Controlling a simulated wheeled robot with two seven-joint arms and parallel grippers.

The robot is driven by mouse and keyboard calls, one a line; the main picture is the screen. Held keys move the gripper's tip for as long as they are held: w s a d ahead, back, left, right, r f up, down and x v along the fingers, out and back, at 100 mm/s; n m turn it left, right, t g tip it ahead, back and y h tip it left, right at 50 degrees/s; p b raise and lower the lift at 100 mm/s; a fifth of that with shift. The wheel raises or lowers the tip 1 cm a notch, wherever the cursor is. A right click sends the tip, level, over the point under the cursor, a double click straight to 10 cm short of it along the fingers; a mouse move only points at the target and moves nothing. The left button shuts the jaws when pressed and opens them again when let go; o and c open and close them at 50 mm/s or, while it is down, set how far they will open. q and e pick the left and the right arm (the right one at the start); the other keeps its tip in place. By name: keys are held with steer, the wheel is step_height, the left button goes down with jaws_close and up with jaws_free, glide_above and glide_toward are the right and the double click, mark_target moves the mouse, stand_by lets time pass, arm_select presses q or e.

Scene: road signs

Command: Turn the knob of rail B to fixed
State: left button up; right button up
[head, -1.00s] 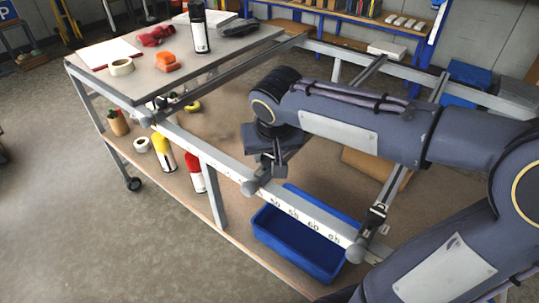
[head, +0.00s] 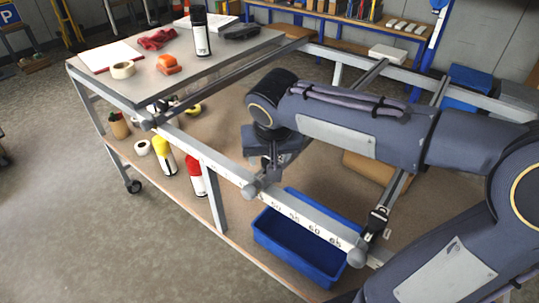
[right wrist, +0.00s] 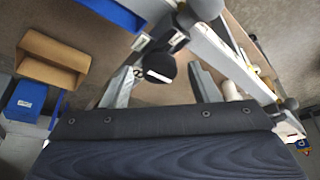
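My right gripper (head: 272,166) is over the near beam at the front end of the left cross rail (head: 371,75). In the right wrist view its two fingers (right wrist: 162,80) are apart, with a dark round knob (right wrist: 160,66) showing between them. I cannot tell whether either finger touches it. A white mark shows on the knob, and a small label beside it is too small to read. In the head view my gripper hides this knob. The right cross rail (head: 398,187) has a dark clamp (head: 376,221) at its front end. My left gripper is not in view.
The near beam carries a number scale (head: 313,229) and grey end caps. A blue bin (head: 300,258) stands on the lower shelf below. The table panel (head: 215,68) at the far left holds a spray can, tape and other items. A cardboard box (right wrist: 52,58) lies beyond.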

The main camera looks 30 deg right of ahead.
steer(key=shift+r, duration=0.1)
steer(key=v, duration=0.7)
steer(key=shift+s+r+p, duration=0.2)
steer(key=shift+r+p, duration=0.1)
steer(key=shift+p, duration=0.15)
